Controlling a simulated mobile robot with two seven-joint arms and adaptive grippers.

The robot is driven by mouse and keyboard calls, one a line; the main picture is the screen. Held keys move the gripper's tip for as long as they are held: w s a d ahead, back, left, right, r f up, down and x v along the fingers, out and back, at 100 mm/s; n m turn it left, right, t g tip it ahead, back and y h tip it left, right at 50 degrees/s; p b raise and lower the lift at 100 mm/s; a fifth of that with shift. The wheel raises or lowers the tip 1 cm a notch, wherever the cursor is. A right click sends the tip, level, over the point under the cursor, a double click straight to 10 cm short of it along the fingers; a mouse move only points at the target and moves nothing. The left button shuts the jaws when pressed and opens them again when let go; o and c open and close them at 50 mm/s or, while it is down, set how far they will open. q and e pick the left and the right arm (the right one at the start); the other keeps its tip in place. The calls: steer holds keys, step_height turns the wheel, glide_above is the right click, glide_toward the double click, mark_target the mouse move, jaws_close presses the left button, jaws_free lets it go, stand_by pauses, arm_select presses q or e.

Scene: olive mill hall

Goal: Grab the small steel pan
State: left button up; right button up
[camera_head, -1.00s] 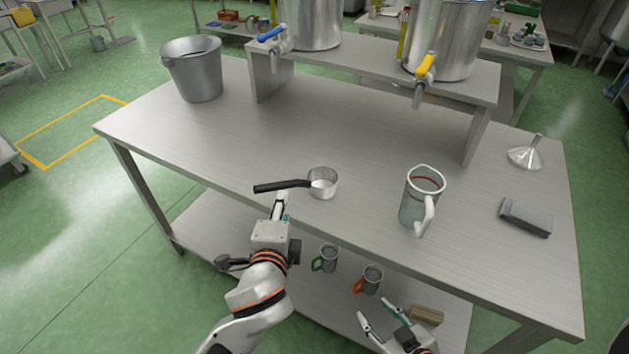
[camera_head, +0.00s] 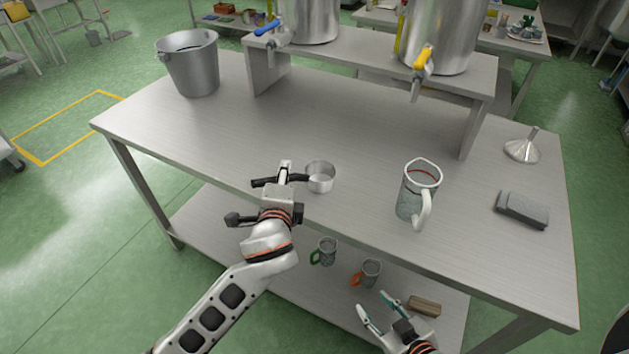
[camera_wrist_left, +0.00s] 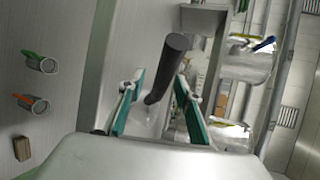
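The small steel pan (camera_head: 320,177) sits on the steel table near its front edge, its black handle (camera_head: 264,182) pointing left. My left gripper (camera_head: 284,172) is at the handle, beside the pan's bowl. In the left wrist view the dark handle (camera_wrist_left: 168,66) lies between the two teal-lined fingers (camera_wrist_left: 160,98), with gaps on both sides, so the gripper is open. The gripper's body hides part of the pan in that view. My right gripper (camera_head: 380,312) is open and empty, low in front of the table.
A clear jug (camera_head: 415,192) stands right of the pan on the table (camera_head: 200,135). A grey block (camera_head: 523,210), a funnel (camera_head: 522,149) and a bucket (camera_head: 191,65) stand farther off. Mugs with green (camera_head: 325,251) and orange (camera_head: 367,272) handles are on the lower shelf.

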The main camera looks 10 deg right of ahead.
arm_select(q)
jaws_close()
